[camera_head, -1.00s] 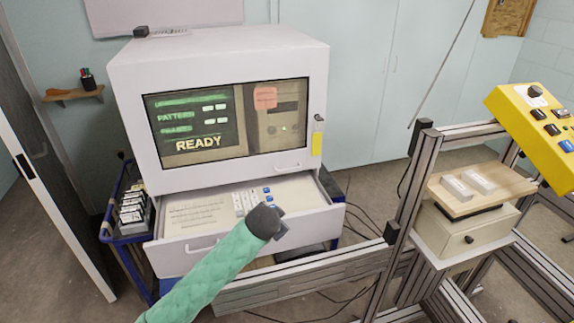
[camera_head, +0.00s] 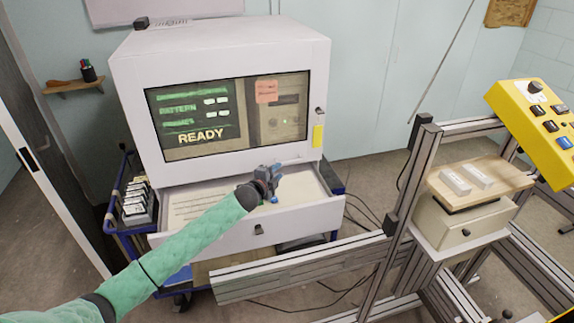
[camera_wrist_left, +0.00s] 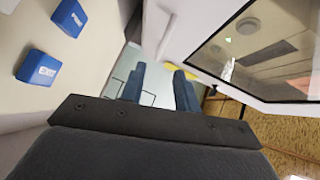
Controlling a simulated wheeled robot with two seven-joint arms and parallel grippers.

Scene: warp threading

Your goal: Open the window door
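The window door (camera_head: 240,169) is the white front of a boxy cabinet and looks closed. Its window (camera_head: 235,115) shows a green "READY" display and a dim interior. A pale handle (camera_head: 292,162) sits low on the door's right side. What looks like this handle is the white bar in the left wrist view (camera_wrist_left: 165,32), ahead of the fingers. My left gripper (camera_head: 278,180) is just below the handle, above the open drawer. In the left wrist view its two fingers (camera_wrist_left: 160,88) are apart with nothing between them. My right gripper is out of view.
The open drawer (camera_head: 215,240) juts out under the door. Blue keys (camera_wrist_left: 70,17) in it lie left of my fingers. A yellow tag (camera_head: 318,136) hangs at the door's right edge. A metal frame (camera_head: 410,190) with a yellow control box (camera_head: 540,125) stands to the right.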

